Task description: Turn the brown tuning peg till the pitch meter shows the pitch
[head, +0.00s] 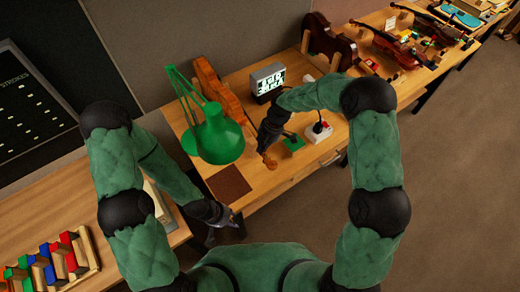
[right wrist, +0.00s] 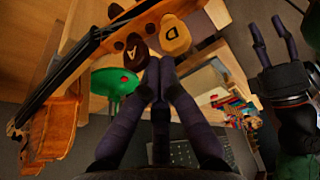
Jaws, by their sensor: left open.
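The violin (head: 222,95) rests on its side on the bench; its scroll (head: 269,161) shows past my right gripper (head: 266,143). In the right wrist view, a dark brown peg (right wrist: 132,52) marked A and a tan peg (right wrist: 175,37) marked D stand by the violin's neck. There my right gripper (right wrist: 160,64) has its fingertips together just below and between these two pegs, with nothing seen between them. The pitch meter (head: 268,80) is lit, but its reading is too small to tell. My left gripper (head: 217,214) is open and empty near the bench's front edge.
A green lamp (head: 214,138) stands left of my right gripper. A green-based switch (head: 292,143) and a white box with a red knob (head: 319,131) lie to its right. A brown mat (head: 228,185) is bare.

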